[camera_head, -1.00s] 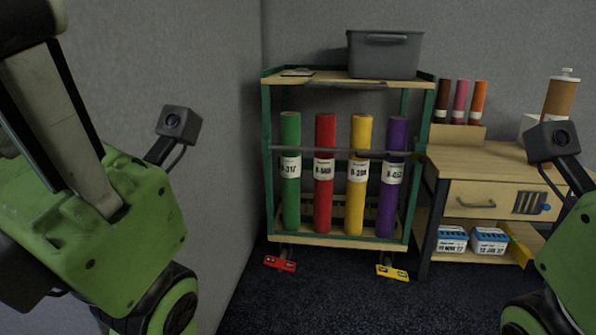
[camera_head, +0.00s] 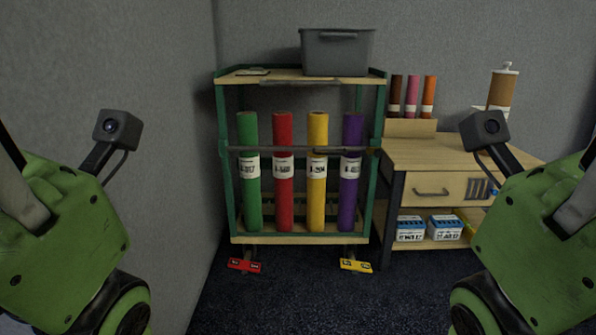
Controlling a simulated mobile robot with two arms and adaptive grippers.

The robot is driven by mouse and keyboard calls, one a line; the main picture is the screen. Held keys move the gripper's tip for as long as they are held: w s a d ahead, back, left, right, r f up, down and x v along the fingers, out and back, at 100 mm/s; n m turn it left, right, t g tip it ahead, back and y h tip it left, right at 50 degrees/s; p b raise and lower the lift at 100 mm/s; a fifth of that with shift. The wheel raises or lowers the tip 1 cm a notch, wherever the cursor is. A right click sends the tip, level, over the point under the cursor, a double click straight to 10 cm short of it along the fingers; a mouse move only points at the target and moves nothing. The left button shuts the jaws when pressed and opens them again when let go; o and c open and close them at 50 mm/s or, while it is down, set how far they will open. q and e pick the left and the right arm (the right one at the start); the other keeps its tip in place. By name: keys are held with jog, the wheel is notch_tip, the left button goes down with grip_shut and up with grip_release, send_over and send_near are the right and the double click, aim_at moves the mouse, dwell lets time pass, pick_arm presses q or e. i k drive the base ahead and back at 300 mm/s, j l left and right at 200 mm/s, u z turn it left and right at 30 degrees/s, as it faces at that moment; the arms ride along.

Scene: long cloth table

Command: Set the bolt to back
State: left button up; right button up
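Upright rolls stand side by side in a green-framed rack: a green roll (camera_head: 249,205), a red roll (camera_head: 283,205), a yellow roll (camera_head: 317,205) and a purple roll (camera_head: 350,205). Each has a white label, too small to read surely. A bar (camera_head: 300,150) crosses in front of them. I cannot tell which thing is the bolt. My two green arms show at the left and right edges, each with a small black camera, well in front of the rack. The fingers of both grippers are out of the picture.
A grey bin (camera_head: 338,52) sits on the rack's top shelf (camera_head: 280,79). A red pedal (camera_head: 244,265) and a yellow pedal (camera_head: 356,265) lie at its foot. A wooden bench (camera_head: 430,155) stands at right. A wall closes the left side. The dark carpet (camera_head: 290,300) in front is clear.

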aim_at(376, 151)
jog(key=i+l+u, duration=0.15)
jog(key=l, duration=0.2)
jog(key=i+l+u, duration=0.1)
jog(key=l, duration=0.2)
jog(key=i+l+u, duration=0.15)
jog(key=l, duration=0.25)
jog(key=i+l+u, duration=0.1)
jog(key=l, duration=0.25)
